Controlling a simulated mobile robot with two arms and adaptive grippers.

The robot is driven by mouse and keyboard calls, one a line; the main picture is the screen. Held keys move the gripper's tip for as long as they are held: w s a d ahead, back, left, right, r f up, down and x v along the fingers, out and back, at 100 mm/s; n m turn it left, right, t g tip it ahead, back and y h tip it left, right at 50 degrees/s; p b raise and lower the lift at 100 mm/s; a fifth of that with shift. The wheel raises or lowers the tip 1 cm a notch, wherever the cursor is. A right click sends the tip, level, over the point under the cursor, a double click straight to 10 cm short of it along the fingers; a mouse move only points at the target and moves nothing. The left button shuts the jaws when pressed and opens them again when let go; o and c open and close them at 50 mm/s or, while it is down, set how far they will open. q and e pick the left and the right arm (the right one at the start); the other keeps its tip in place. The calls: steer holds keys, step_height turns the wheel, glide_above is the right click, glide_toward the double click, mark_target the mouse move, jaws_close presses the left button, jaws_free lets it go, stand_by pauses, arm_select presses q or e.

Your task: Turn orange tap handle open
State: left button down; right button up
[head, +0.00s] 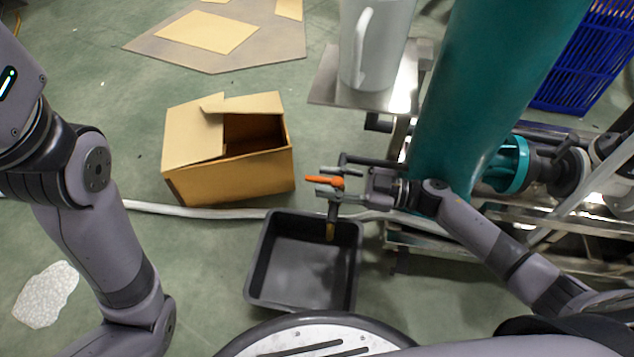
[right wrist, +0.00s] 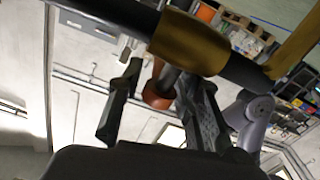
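The orange tap handle (head: 324,181) shows in the head view as a short orange bar above the tap's downward spout (head: 330,231). My right gripper (head: 335,181) is at the handle, with one finger on either side of it. In the right wrist view the orange-red handle (right wrist: 157,95) lies between the two parted fingers of the right gripper (right wrist: 160,72), nearer the right finger. A gap shows beside the left finger. The brass tap body (right wrist: 190,44) is just beyond the fingertips. My left arm is at the left of the head view, its gripper out of frame.
A black tub (head: 262,262) stands on the floor under the spout. An open cardboard box (head: 190,150) is behind it to the left. A large teal vessel (head: 490,80) and a metal frame are at the right. A grey jug (head: 390,45) stands on a metal plate.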

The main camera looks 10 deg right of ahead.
steer(key=shift+b+x, duration=0.3)
steer(key=shift+x, duration=1.15)
jaws_close()
steer(key=shift+d, duration=0.1)
